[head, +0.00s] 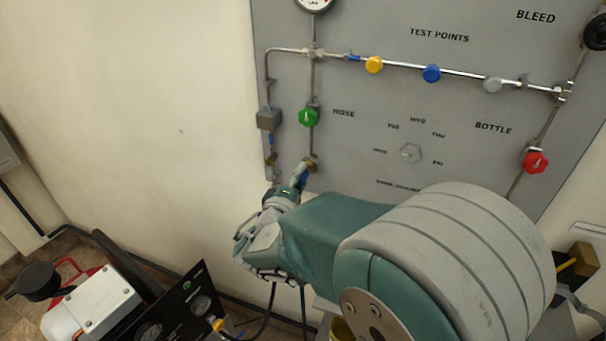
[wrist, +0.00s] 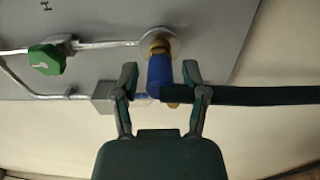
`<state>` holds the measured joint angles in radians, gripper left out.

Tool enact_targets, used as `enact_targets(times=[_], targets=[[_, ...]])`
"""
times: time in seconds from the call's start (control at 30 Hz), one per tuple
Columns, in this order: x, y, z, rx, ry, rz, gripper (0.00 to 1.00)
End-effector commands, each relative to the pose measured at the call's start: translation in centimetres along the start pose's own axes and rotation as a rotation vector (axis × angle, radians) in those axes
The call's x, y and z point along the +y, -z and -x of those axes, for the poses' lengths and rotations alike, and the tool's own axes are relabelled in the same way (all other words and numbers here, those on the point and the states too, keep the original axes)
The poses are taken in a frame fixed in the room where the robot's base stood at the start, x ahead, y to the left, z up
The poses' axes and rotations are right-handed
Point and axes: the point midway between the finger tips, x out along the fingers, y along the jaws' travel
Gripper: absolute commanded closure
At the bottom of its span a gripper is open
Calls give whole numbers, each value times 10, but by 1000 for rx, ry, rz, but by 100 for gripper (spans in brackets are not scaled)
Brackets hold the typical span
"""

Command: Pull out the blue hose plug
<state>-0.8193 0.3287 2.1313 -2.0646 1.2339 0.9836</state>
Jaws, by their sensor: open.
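The blue hose plug (wrist: 160,72) sits in a brass fitting (wrist: 158,47) on the grey panel. In the head view, the plug (head: 302,180) shows as a small blue piece at the panel's lower left, partly hidden by my gripper. My gripper (wrist: 160,76) is open, with one finger on each side of the plug. Small gaps show between the fingers and the plug. In the head view, my gripper (head: 296,182) is right at the plug. A dark hose (wrist: 255,95) runs from the plug's lower end to the right, past the right finger.
A green knob (head: 308,117) is above the plug, with pipes around it. A grey block (head: 269,119) is on the pipe at left. Yellow (head: 374,64), blue (head: 431,73) and red (head: 535,161) knobs are farther right. A wheeled unit (head: 92,302) stands at lower left.

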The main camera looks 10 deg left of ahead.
Motion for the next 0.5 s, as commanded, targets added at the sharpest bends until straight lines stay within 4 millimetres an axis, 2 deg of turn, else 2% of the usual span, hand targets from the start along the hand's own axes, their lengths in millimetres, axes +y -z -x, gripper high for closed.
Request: enact_targets(times=[0.17,0.27,0.3,0.5], targets=[[0,0,0,0,0,0,43],[0,0,0,0,0,0,83],[0,0,0,0,0,0,100],[0,0,0,0,0,0,100]])
